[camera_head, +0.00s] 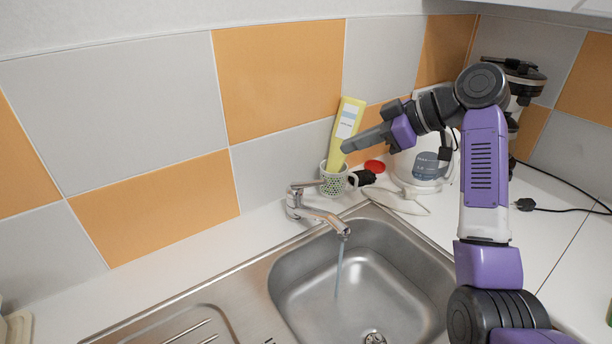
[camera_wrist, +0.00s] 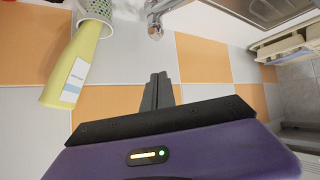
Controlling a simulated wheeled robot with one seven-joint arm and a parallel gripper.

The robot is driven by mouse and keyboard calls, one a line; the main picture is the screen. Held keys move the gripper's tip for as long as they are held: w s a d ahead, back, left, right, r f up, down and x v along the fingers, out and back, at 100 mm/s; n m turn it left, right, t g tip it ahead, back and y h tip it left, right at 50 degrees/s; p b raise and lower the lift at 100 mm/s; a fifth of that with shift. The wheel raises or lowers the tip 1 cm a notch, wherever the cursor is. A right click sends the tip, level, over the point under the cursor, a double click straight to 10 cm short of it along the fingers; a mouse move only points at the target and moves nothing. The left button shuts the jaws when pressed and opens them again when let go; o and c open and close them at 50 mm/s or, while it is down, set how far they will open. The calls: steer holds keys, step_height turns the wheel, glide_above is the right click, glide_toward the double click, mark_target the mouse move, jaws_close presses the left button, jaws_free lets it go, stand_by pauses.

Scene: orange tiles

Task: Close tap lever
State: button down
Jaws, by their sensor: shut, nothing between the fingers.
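The chrome tap (camera_head: 294,204) stands behind the sink, and its spout reaches right over the basin. A thin stream of water (camera_head: 338,268) runs from the spout. The tap lever (camera_head: 306,184) sits on top of the tap body and points to the right. My gripper (camera_head: 347,149) is shut and empty, above and to the right of the lever, in front of the yellow bottle and not touching the lever. In the wrist view the shut fingers (camera_wrist: 158,77) point towards the tap (camera_wrist: 155,18), which is partly cut off at the top edge.
A yellow bottle (camera_head: 351,112) stands in a patterned cup (camera_head: 333,182) beside the lever. A dark-ended brush (camera_head: 364,177) lies near it. A white kettle-like container (camera_head: 420,165) is at the right. The steel sink (camera_head: 385,275) is open in front; tiled walls close off the back.

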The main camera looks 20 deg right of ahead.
steer(key=n, duration=0.1)
steer(key=p, duration=0.2)
glide_above(324, 182)
steer(key=a, duration=0.2)
step_height(324, 182, down, 6)
steer(key=f, duration=0.1)
steer(key=d+f, duration=0.1)
steer(key=shift+w+d+f+n, duration=0.1)
steer(key=shift+d+f+n, duration=0.2)
steer(key=shift+f, duration=0.05)
steer(key=shift+d+f+p, duration=0.15)
steer(key=shift+f+p, duration=0.15)
steer(key=shift+f, duration=0.25)
steer(key=shift+s+d+f+b, duration=0.2)
steer(key=shift+d+f+b, duration=0.05)
steer(key=shift+f+b, duration=0.4)
steer(key=b, duration=0.1)
steer(key=f+b, duration=0.1)
steer(key=b, duration=0.1)
steer(key=shift+s+d+f+y, duration=0.15)
steer(key=shift+s+d+y, duration=0.15)
steer(key=shift+d+y, duration=0.1)
steer(key=shift+f, duration=0.1)
